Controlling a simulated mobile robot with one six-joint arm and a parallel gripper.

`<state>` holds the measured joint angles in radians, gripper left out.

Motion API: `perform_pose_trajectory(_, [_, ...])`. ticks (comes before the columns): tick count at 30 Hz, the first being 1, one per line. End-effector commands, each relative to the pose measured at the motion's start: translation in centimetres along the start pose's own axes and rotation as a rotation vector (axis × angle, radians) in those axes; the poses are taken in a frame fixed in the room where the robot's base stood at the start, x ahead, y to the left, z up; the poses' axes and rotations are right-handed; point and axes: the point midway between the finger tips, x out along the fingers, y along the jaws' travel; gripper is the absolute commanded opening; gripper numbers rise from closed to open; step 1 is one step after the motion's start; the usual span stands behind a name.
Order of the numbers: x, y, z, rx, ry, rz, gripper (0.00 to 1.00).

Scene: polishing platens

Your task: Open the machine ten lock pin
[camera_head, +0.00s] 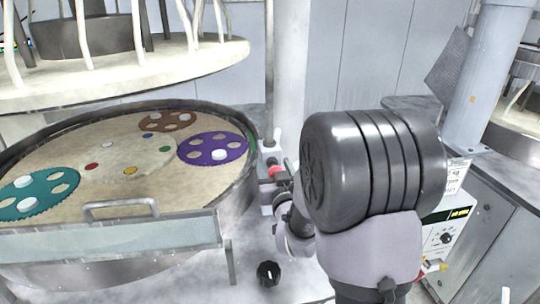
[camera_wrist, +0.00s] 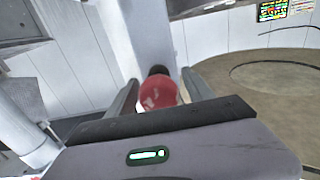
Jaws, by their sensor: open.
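A red rounded knob (camera_wrist: 158,94) with a dark part behind it shows in the wrist view, between the two fingers of my gripper (camera_wrist: 160,79). The fingers stand apart on either side of it. I cannot tell whether they touch it. In the head view a small red part (camera_head: 276,172) shows beside the right rim of the round platen tub (camera_head: 247,178), and my gripper (camera_head: 268,182) is close to it, partly hidden by my arm. The pin's shaft is not clearly visible, and no label naming machine ten can be read.
The tub holds teal (camera_head: 38,193), purple (camera_head: 212,148) and brown (camera_head: 165,121) toothed discs. A front panel with a handle (camera_head: 120,208) stands at the tub's front. A black knob (camera_head: 268,272) is on the grey surface below. A grey column (camera_head: 289,70) rises behind. A control box (camera_head: 446,235) is at right.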

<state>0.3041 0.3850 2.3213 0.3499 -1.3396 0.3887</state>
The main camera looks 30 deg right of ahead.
Motion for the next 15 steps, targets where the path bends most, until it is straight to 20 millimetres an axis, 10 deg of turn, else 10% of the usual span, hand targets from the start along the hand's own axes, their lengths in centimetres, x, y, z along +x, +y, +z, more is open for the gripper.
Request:
perform_pose_trajectory(10, [-0.10,0.04,0.03,0.000,0.000,0.000,0.59])
perform_pose_trajectory(15, [-0.10,0.04,0.02,0.000,0.000,0.000,0.25])
